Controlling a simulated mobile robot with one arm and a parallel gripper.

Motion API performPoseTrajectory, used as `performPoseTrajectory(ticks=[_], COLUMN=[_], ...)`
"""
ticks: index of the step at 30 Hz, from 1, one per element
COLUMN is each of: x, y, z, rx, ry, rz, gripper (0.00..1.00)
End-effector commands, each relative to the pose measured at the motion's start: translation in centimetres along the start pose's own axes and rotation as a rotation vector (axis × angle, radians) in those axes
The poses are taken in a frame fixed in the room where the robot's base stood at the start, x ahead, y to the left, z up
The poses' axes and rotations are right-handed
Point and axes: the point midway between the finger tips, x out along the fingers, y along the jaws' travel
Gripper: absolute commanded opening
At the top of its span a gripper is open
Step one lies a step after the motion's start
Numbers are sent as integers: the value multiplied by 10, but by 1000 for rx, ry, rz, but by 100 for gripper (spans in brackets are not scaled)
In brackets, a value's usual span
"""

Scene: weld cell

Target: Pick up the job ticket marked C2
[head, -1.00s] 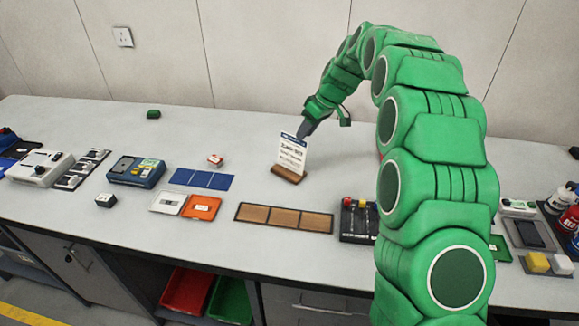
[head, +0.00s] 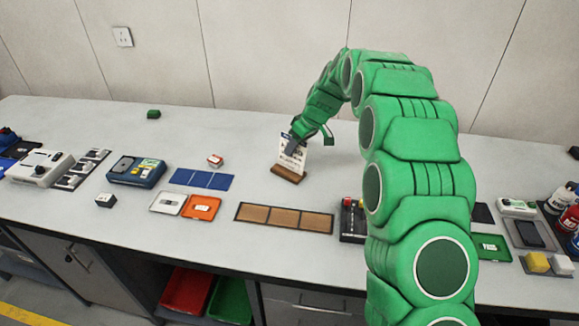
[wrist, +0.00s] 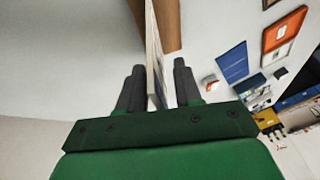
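The job ticket (head: 294,158) is a white printed card with a dark blue top strip. It stands upright in a wooden stand (head: 288,174) on the workbench; I cannot read a C2 mark on it. My gripper (head: 294,143) is at the card's upper part in the head view and hides some of it. In the wrist view my gripper (wrist: 158,88) has its two dark fingers apart on either side of the card (wrist: 154,60), which is seen edge-on. A gap shows beside the card, so the fingers are open around it.
Left of the stand lie a blue sectioned mat (head: 203,178), a red-and-white small block (head: 215,160) and an orange tray (head: 201,208). A brown sectioned tray (head: 284,218) is in front. The bench behind the stand is clear.

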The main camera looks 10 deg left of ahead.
Motion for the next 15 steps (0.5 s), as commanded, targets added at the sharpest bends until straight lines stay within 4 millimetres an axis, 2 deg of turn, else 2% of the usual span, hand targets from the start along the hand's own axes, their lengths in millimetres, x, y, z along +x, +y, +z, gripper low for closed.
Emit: performPoseTrajectory(ticks=[2,8,15], x=[0,-1,-1], y=[0,0,0], z=[0,0,0], rx=[0,0,0], ry=[0,0,0], rz=[0,0,0], gripper=[32,2,0])
